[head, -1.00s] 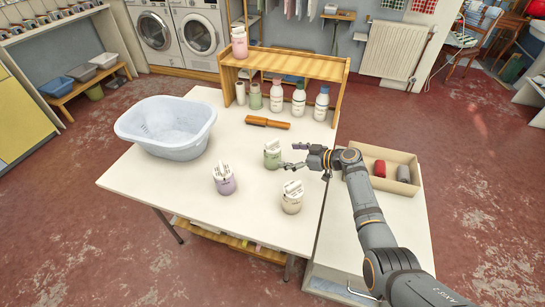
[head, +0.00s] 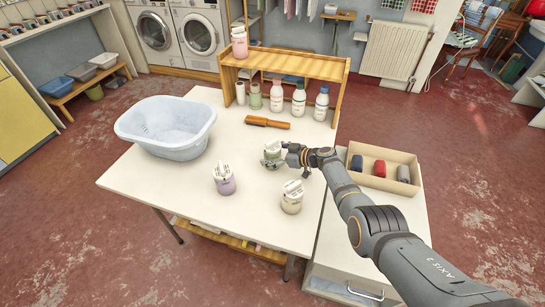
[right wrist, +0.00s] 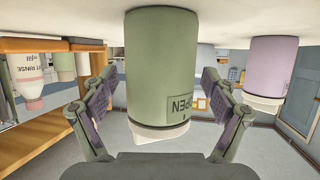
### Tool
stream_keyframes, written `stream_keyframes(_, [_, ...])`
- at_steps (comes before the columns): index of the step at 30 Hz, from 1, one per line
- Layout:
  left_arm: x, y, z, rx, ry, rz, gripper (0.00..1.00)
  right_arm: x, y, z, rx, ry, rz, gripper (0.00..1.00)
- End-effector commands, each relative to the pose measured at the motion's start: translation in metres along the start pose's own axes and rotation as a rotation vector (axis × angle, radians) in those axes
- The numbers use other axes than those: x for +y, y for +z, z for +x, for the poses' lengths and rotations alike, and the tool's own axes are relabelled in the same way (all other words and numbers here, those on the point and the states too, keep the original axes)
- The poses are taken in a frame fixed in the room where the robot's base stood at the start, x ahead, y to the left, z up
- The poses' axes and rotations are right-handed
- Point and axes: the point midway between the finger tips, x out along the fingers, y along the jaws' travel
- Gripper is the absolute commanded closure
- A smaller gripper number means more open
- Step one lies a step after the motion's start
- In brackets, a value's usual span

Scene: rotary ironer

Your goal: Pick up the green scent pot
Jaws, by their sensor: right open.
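The green scent pot (head: 271,159) stands upright on the white table, with a white top. My right gripper (head: 284,155) reaches it from the right in the head view and partly covers it. In the right wrist view the picture is upside down, and the green pot (right wrist: 162,70) stands between the two spread fingers of my right gripper (right wrist: 166,105). A gap shows between the pot and each finger, so the gripper is open around it. My left gripper is not in view.
A purple pot (head: 224,184) and a cream pot (head: 292,202) stand nearer the table's front. A wooden brush (head: 267,123) lies behind the green pot. A pale blue basin (head: 167,143) stands left. A shelf (head: 290,65) with bottles is at the back, and an open box (head: 391,155) stands right.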

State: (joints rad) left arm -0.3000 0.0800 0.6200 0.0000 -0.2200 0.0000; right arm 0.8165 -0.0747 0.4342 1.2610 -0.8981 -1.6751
Motion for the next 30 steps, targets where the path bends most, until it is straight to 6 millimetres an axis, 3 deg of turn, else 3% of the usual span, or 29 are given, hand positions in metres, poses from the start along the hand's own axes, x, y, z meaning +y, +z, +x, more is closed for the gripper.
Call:
stream_keyframes(4, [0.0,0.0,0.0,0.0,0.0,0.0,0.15,0.0,0.0,0.0,0.0,0.0,0.0,0.15])
stream_keyframes(17, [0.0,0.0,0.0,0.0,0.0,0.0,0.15,0.0,0.0,0.0,0.0,0.0,0.001,0.73])
stream_keyframes(25, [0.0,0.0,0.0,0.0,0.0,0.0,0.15,0.0,-0.002,-0.001,0.001,-0.001,0.001,0.74])
stream_keyframes(30, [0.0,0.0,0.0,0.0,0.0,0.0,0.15,0.0,-0.017,-0.006,0.004,-0.001,-0.003,0.74])
